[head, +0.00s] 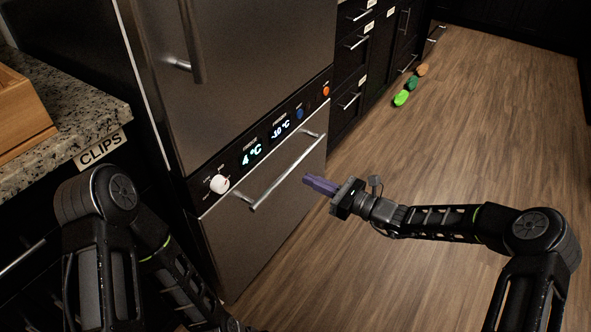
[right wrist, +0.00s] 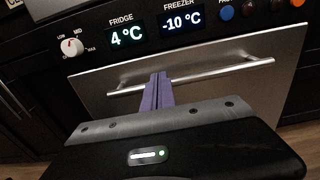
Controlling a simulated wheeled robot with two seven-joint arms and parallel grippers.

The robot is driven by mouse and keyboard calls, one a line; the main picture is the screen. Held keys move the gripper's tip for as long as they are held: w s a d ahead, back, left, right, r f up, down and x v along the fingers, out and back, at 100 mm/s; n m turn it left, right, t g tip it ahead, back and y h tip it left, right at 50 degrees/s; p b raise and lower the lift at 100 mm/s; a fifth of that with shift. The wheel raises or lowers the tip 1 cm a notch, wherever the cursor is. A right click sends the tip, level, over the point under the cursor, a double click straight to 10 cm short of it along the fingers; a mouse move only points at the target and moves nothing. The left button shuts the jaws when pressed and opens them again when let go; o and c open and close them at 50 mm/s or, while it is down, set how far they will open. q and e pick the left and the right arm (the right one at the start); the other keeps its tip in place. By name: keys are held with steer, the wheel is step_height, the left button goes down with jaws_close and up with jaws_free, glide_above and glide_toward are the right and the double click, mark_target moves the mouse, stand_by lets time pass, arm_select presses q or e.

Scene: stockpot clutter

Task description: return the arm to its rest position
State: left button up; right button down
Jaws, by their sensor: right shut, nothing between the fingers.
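My right arm reaches in from the right in the head view. Its gripper (head: 308,180) has purple fingers that are shut with nothing between them. The fingers point left, in front of the freezer drawer (head: 245,240), near the right end of its silver bar handle (head: 285,170). In the right wrist view the shut fingers (right wrist: 157,82) overlap the handle (right wrist: 220,72); I cannot tell whether they touch it. My left arm folds down at the lower left of the head view, and its gripper is out of the picture.
The fridge panel has a white knob (head: 219,184), a lit 4 °C display (head: 252,154) and a -10 °C display (head: 280,129). A granite counter (head: 95,105) with a CLIPS label stands at left. Green and orange objects (head: 401,98) lie by the far drawers. The wooden floor (head: 450,130) at right is open.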

steer(key=shift+v, duration=0.9)
steer(key=s+f+n+g+h, duration=0.65)
steer(key=s+f+n, duration=0.25)
steer(key=s+f, duration=0.95)
steer(key=s+d+f+n+g+h, duration=0.2)
steer(key=s+d+f+n+h, duration=0.15)
steer(key=s+f+n, duration=0.55)
steer(key=s+r+n+h, duration=0.1)
steer(key=s+r+n, duration=0.25)
steer(key=s, duration=0.55)
step_height(320, 180, up, 22)
steer(key=n+p, duration=0.1)
steer(key=p, duration=2.1)
steer(key=shift+a+f, duration=0.2)
steer(key=shift+a, duration=0.1)
